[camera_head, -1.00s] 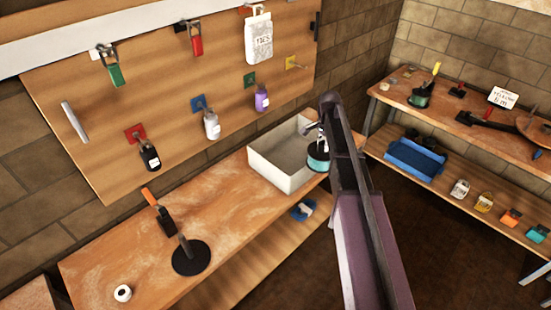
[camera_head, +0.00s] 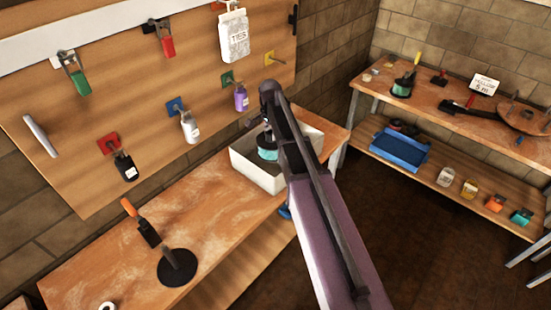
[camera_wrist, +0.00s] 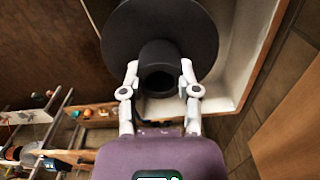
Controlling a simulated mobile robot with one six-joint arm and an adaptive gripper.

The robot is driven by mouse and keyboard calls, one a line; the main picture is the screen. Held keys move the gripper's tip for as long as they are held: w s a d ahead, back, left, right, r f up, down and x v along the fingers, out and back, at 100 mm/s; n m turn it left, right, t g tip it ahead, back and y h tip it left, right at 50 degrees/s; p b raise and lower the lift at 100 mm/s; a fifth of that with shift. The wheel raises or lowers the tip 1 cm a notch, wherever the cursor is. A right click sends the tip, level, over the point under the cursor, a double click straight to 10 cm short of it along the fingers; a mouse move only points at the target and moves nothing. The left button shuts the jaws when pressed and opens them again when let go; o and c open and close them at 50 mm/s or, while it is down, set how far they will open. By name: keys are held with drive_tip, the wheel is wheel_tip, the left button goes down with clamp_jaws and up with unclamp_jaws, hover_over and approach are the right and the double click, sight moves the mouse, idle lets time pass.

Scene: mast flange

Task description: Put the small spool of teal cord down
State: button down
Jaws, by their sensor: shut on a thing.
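The small spool of teal cord (camera_head: 267,154) has black ends and a teal band. In the head view it is at the open white bin (camera_head: 262,177), behind its front wall. My gripper (camera_wrist: 159,70) is shut on the spool's black hub, with one finger on each side. In the wrist view the spool's wide black flange (camera_wrist: 160,28) fills the top middle, and the bin's pale inside (camera_wrist: 232,70) shows to its right. The flange hides the teal cord there. I cannot tell whether the spool touches the bin floor.
A black disc with a post (camera_head: 178,268) and an orange-handled tool (camera_head: 140,222) are at the left. Another bench (camera_head: 440,105) with a blue tray (camera_head: 400,150) is at the right.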

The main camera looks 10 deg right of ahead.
sight(264, 135)
drive_tip(key=shift+w+a, duration=0.1)
drive_tip(key=shift+a, duration=0.2)
drive_tip(key=shift+n, duration=0.7)
drive_tip(key=shift+w+a+f+b, duration=0.4)
drive_tip(key=shift+w+f+b, duration=0.25)
drive_tip(key=shift+w, duration=0.05)
drive_tip(key=shift+w+a+f+b, duration=0.4)
drive_tip(key=shift+w+f+b, duration=0.2)
drive_tip(key=shift+w, duration=0.05)
wheel_tip(264, 135, down, 6)
drive_tip(key=b, duration=0.6)
drive_tip(key=shift+f, duration=0.15)
drive_tip(key=shift+f+b, duration=1.9)
drive_tip(key=shift+b, duration=0.1)
drive_tip(key=shift+f, duration=0.1)
drive_tip(key=shift+c, duration=1.7)
unclamp_jaws()
